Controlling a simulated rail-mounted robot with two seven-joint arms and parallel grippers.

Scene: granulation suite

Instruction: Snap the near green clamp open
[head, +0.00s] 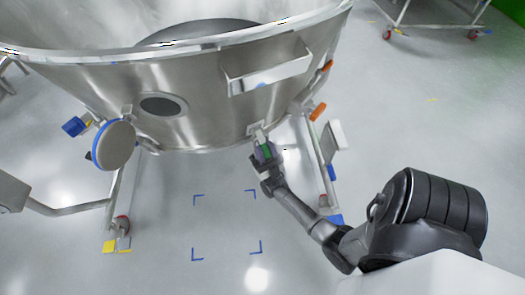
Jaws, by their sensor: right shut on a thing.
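The near green clamp (265,151) sits at the lower front of the large steel vessel (190,95), just below its rim edge. My right gripper (262,157) reaches up from the lower right and is shut on the green clamp. The fingers hide part of the clamp, and I cannot tell how far its lever is turned. My left gripper is not in view.
A round steel port with a blue ring (116,144) and a blue knob (73,126) stick out on the vessel's left. Orange handles (318,112) are on its right. Blue corner marks (228,252) outline clear floor below. A wheeled cart (430,22) stands at the back right.

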